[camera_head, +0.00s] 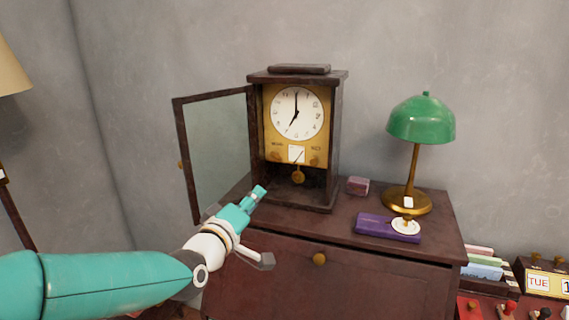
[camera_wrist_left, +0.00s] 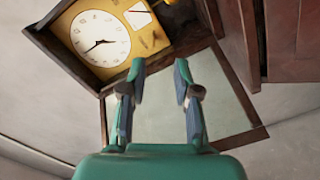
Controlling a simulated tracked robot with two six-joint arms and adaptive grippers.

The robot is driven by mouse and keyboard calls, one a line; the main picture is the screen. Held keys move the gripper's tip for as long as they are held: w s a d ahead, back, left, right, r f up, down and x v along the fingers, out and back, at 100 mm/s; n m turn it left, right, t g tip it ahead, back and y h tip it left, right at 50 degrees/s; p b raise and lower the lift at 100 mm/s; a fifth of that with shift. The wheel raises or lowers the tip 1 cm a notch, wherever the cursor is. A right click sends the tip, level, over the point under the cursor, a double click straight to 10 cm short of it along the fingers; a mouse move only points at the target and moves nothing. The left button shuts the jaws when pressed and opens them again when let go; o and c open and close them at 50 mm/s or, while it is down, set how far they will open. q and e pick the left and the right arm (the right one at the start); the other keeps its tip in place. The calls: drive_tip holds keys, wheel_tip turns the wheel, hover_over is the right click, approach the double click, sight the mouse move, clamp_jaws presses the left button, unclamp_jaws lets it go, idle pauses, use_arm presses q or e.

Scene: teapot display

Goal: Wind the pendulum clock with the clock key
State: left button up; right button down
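The dark wooden pendulum clock (camera_head: 341,140) stands on the cabinet with its glass door (camera_head: 215,150) swung open to the left. Its yellow face plate carries a white dial, a small white square panel and, below, a round brass pendulum bob (camera_head: 298,176). My left gripper (camera_head: 258,192) is in front of the clock's lower left, near the door's bottom. In the left wrist view its fingers (camera_wrist_left: 160,68) are apart with nothing between them, and the clock (camera_wrist_left: 60,45) appears tilted at upper left. I cannot make out a clock key. My right gripper is not in view.
On the cabinet top (camera_head: 345,210) are a purple case (camera_head: 372,227) with a white disc, a small pinkish box (camera_head: 358,186) and a green lamp (camera_head: 420,120). A brass knob (camera_head: 319,258) is on the cabinet front. A calendar block (camera_head: 545,282) stands lower right.

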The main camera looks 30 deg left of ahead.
use_arm(q)
drive_tip(key=r, duration=0.1)
drive_tip(key=p, duration=0.5)
approach(279, 160)
drive_tip(key=x, duration=0.8)
drive_tip(key=shift+w, duration=0.1)
clamp_jaws()
